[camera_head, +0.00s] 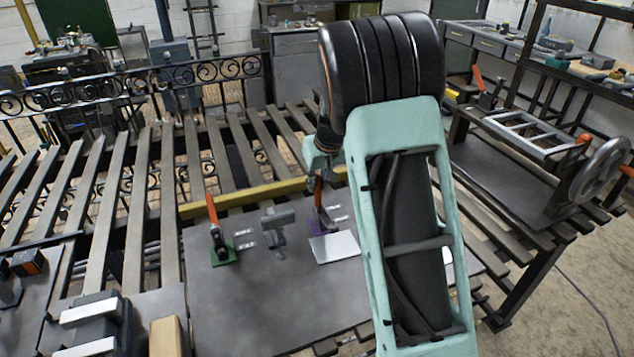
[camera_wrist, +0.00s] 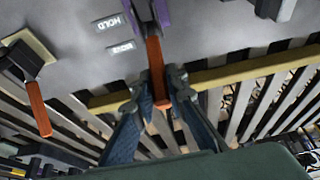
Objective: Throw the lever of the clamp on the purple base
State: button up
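The clamp's purple base (camera_wrist: 182,14) shows at the top of the wrist view, and partly in the head view (camera_head: 317,227) beside a pale plate. The clamp's orange lever (camera_wrist: 155,58) runs from the base toward my gripper; it stands roughly upright in the head view (camera_head: 318,192). My gripper (camera_wrist: 160,92) has its two fingers on either side of the lever's free end and looks closed on it. The exact finger contact is partly hidden. In the head view my arm covers much of the gripper.
A green-based clamp (camera_head: 222,253) with an upright orange lever stands left. A grey fixture (camera_head: 278,228) stands between the clamps. A yellowish-based clamp (camera_wrist: 32,50) lies to the other side, with its orange lever (camera_wrist: 38,108). A yellow bar (camera_head: 240,197) runs behind the plate.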

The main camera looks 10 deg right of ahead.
aim_at(319, 193)
grip_shut()
jog(key=shift+f+b, duration=0.15)
jog(key=shift+b, duration=0.5)
jog(key=shift+s+t+b, duration=0.15)
jog(key=shift+t+b, duration=0.15)
jog(key=shift+b, duration=0.3)
jog(key=s+t+b, duration=0.1)
jog(key=b, duration=0.3)
jog(key=t+b, duration=0.1)
jog(key=b, duration=0.4)
jog(key=shift+s+d+y, duration=0.25)
jog(key=shift+s+y, duration=0.05)
jog(key=shift+s, duration=0.05)
jog(key=b, duration=0.3)
jog(key=shift+s+t, duration=0.25)
jog(key=shift+t, duration=0.05)
jog(key=s+t+b, duration=0.1)
jog(key=b, duration=0.6)
jog(key=shift+s+d+f+b, duration=0.1)
jog(key=shift+d+f+b, duration=0.1)
jog(key=shift+b, duration=0.2)
jog(key=shift+s+r+t+b, duration=0.2)
jog(key=shift+t+b, duration=0.2)
jog(key=shift+b, duration=0.6)
